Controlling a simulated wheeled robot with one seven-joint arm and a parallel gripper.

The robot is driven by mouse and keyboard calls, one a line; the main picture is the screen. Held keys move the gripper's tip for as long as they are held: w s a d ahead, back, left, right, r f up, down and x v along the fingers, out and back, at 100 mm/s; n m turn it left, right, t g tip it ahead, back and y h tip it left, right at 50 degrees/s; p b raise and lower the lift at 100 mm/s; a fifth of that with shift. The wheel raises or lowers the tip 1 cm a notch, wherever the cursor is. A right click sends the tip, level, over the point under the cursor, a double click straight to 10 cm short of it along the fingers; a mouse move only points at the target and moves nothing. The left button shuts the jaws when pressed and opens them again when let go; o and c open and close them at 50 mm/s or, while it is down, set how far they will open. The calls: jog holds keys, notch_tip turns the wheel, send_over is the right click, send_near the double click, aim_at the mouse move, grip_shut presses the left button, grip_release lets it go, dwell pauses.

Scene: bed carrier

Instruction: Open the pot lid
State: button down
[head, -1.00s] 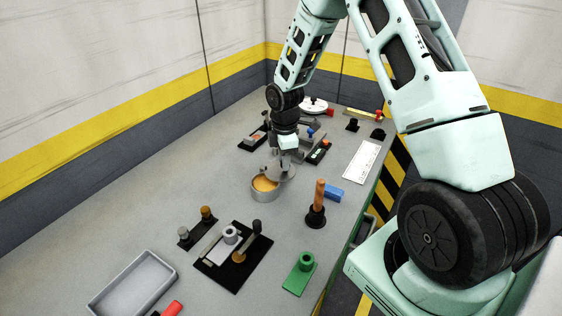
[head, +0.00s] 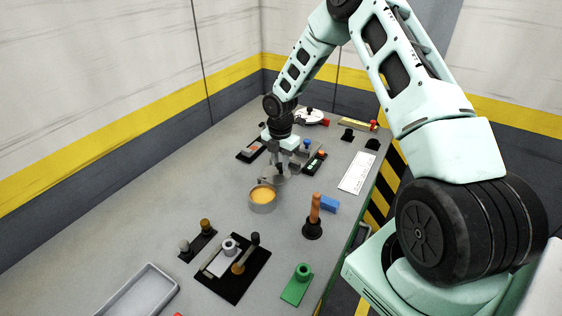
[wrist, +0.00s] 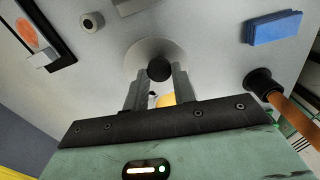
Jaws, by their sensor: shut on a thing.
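The pot (head: 263,207) is a small grey round vessel in the middle of the table, and its orange contents (head: 263,194) are exposed. The grey pot lid (head: 279,181) is just behind it and slightly right. My gripper (head: 281,169) is shut on the lid's knob. In the wrist view the black knob (wrist: 159,69) sits between my two fingers, with the lid's pale disc (wrist: 142,50) around it. A patch of the orange contents shows between the fingers, near my palm; most of the pot is hidden there. The lid's height above the table is unclear.
A plunger-like tool (head: 313,218) and a blue block (head: 329,203) stand right of the pot. A black board with parts (head: 233,288) and a grey tray (head: 172,288) lie in front. Several small fixtures crowd the area behind the gripper. The table left of the pot is clear.

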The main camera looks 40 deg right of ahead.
aim_at(280, 165)
jog(key=shift+w, duration=0.1)
dwell(0.4)
jog(key=c, duration=1.1)
grip_release()
jog(key=shift+c, duration=0.2)
jog(key=shift+r, duration=0.1)
notch_tip(280, 165, up, 17)
jog(key=b, duration=0.3)
jog(key=shift+r, duration=0.15)
